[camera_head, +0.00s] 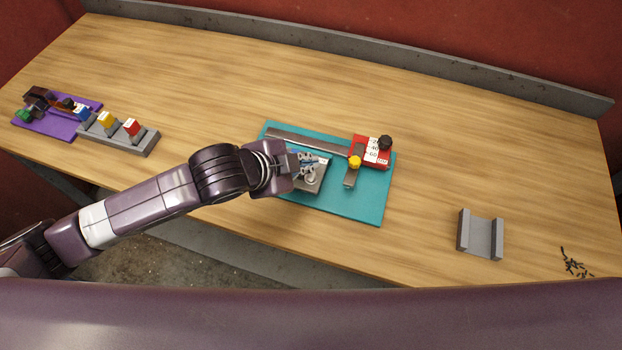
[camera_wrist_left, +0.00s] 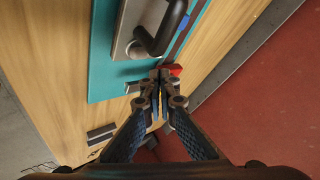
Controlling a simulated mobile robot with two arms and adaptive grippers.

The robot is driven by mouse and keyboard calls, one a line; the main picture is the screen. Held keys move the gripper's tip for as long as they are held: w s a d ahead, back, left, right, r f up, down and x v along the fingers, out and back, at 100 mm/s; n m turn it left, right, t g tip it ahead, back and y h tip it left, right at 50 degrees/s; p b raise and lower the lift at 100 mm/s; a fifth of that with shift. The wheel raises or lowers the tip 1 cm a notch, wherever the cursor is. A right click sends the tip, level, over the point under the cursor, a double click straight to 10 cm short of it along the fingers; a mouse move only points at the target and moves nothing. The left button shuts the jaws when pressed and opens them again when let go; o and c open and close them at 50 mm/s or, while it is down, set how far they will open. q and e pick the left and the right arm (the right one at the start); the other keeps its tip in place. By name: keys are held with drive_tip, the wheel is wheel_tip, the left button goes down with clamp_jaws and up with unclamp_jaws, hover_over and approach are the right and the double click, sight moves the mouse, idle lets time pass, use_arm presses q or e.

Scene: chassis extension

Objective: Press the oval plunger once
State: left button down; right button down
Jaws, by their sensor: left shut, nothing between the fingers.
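A small grey metal block (camera_head: 309,186) sits on the teal mat (camera_head: 363,207), with a silver rounded piece on top, partly hidden by my left gripper (camera_head: 312,163). In the left wrist view, a dark, rounded, curved piece (camera_wrist_left: 163,34) stands on a grey plate (camera_wrist_left: 127,32) above the fingertips. It may be the oval plunger; I cannot be sure. My left gripper (camera_wrist_left: 159,76) is shut and empty, with its tips close to this block. I cannot tell whether they touch anything. My right gripper is not in view.
A grey channel bracket (camera_head: 480,236) stands right. Coloured switches on a grey base (camera_head: 143,145) stand left.

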sight(311, 176)
use_arm(q)
drive_tip(key=shift+f, duration=0.75)
drive_tip(key=shift+f, duration=0.1)
idle(0.8)
drive_tip(key=shift+f, duration=0.25)
